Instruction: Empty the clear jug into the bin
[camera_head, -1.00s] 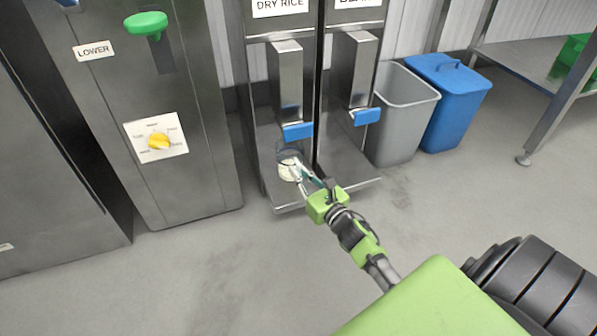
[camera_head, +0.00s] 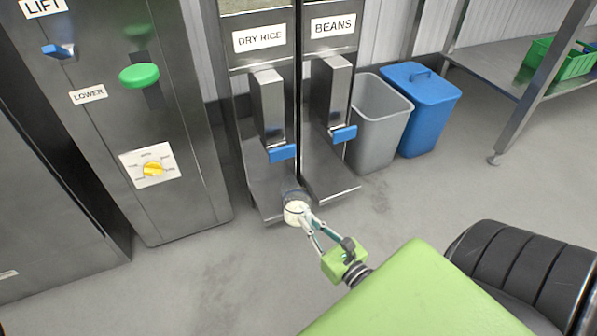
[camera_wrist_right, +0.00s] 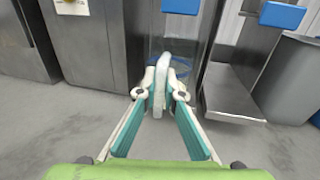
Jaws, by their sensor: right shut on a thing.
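The clear jug (camera_head: 293,208) with whitish contents is in front of the dry rice dispenser in the head view, near the front edge of its shelf. My right gripper (camera_head: 308,216) is shut on the jug. In the wrist view, the gripper's fingers (camera_wrist_right: 161,92) close on the pale upright handle, and part of the jug's bluish rim (camera_wrist_right: 181,64) shows behind it. The jug looks roughly upright. A grey open bin (camera_head: 376,130) stands right of the dispensers, and its inside looks empty where visible. My left gripper is out of view.
The dry rice (camera_head: 268,95) and beans (camera_head: 333,95) dispensers have blue levers and metal shelves. A lidded blue bin (camera_head: 425,125) stands beside the grey one. A steel rack (camera_head: 500,80) is at the right. The floor (camera_head: 430,200) before the bins is clear.

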